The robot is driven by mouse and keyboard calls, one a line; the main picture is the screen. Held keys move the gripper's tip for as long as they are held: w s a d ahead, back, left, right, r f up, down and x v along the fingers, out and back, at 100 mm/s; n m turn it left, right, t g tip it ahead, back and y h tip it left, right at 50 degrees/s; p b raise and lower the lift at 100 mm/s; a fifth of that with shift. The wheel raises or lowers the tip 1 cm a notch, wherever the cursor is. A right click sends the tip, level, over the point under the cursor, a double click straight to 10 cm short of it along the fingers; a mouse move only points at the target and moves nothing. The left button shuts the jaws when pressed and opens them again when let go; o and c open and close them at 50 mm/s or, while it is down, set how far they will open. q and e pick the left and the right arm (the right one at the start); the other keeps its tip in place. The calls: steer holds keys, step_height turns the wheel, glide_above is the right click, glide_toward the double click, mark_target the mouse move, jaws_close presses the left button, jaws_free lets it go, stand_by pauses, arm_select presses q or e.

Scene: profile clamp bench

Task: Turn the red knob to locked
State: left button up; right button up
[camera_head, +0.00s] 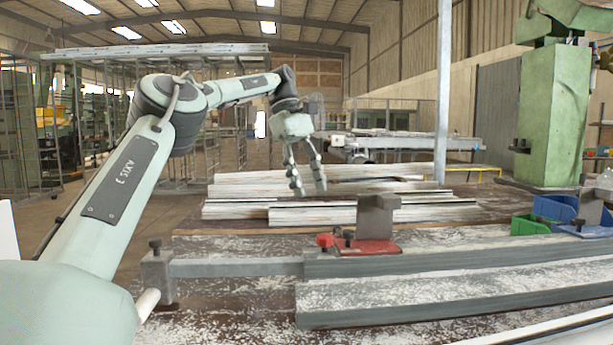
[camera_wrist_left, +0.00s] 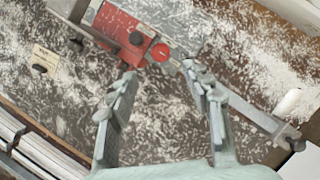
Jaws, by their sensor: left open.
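The red knob (camera_head: 325,240) sits at the left end of the red clamp base (camera_head: 368,247), beside a dark knob. In the left wrist view the red knob (camera_wrist_left: 160,52) is a round red disc with a small light mark, at the edge of the red clamp base (camera_wrist_left: 118,25). Its set position cannot be read clearly. My left gripper (camera_head: 308,190) is open and empty, above and behind the clamp in the head view. In the left wrist view its two fingers (camera_wrist_left: 160,70) point toward the knob, apart from each other and not closed on it. My right gripper is not in view.
A grey block (camera_head: 378,215) rises from the clamp base. Long grey profiles (camera_head: 450,262) run across the bench, with stacked pale profiles (camera_head: 340,213) behind. Pale shavings cover the bench.

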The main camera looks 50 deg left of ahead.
arm_select(q)
steer(key=shift+v, duration=0.9)
